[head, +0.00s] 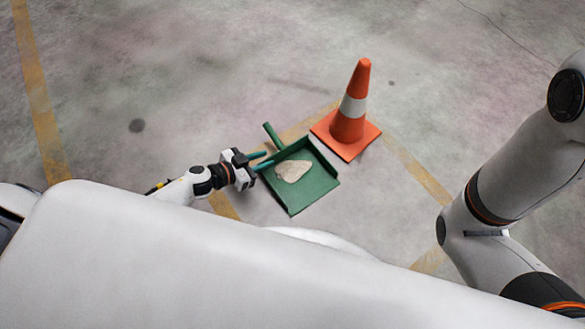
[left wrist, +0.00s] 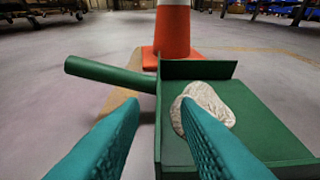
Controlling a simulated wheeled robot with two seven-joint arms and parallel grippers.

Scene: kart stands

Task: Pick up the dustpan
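The green dustpan (head: 312,193) lies on the concrete floor, with its short round handle (head: 273,136) pointing up-left in the head view. A pale, stone-like piece (head: 292,171) lies in the pan. My left gripper (head: 264,160) is at the pan's left side, close to the handle. In the left wrist view its teal fingers (left wrist: 160,108) are spread apart, with the pan's side wall (left wrist: 158,120) showing between them. The handle (left wrist: 110,74) is ahead and to the left, outside the fingers. My right gripper is out of view; only its arm shows.
An orange traffic cone (head: 348,124) with a white band stands just behind the dustpan, its base near the pan's back corner. Faded yellow lines (head: 38,95) mark the floor. The floor to the left and behind is clear.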

